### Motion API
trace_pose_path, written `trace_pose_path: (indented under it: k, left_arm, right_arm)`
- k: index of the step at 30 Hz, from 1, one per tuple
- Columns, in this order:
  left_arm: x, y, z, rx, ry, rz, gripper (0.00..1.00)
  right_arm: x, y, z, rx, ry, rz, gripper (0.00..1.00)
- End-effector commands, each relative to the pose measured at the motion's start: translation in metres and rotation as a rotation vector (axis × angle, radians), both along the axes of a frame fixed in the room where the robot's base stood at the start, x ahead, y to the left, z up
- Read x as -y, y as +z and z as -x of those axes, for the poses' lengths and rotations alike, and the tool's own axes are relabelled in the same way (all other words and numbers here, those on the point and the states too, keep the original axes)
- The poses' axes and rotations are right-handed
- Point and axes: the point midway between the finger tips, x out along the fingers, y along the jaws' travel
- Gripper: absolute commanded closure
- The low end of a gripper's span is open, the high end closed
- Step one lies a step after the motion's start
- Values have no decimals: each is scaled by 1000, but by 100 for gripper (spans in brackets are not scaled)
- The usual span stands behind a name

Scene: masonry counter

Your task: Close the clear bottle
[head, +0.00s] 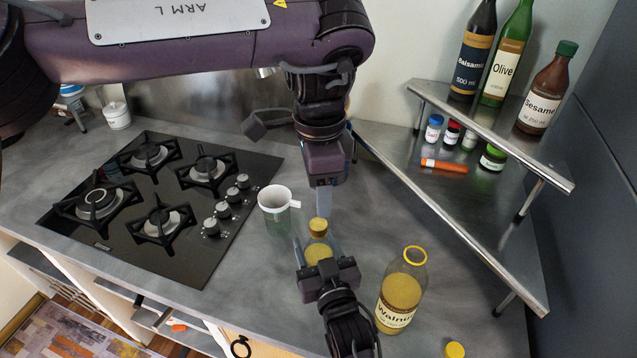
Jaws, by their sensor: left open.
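A small clear bottle (319,252) with yellowish contents stands upright on the counter near the middle. A gold-brown cap (318,226) sits at its mouth; whether it is fastened I cannot tell. My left gripper (323,203) points down from above, open, its fingers just over the cap and partly overlapping each other in view. My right gripper (318,250) reaches in from the bottom, with a finger against the left side of the bottle; it appears shut on the bottle. Its body hides the bottle's lower part.
A Walnut bottle (398,298) with a yellow rim stands to the right. A yellow cap (455,350) is at the bottom edge. A green-and-white mug (276,206) stands left, beside the gas hob (160,200). A metal shelf (470,200) holds bottles and jars.

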Motion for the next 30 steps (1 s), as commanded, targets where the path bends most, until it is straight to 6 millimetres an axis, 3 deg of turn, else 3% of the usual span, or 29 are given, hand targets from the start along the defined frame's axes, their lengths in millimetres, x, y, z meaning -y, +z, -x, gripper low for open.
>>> trace_pose_path:
  k: [6,12,25,30]
  left_arm:
    - [-1,3,0,6,424,-9,51]
    - [-2,5,0,10,636,-12,51]
    - [-2,5,0,10,685,-12,51]
    - [-2,-7,1,7,683,-14,51]
  right_arm:
    - [0,0,0,1,0,0,100]
    - [0,0,0,1,0,-1,100]
    - [0,0,0,0,0,0,100]
    - [0,0,0,1,0,0,100]
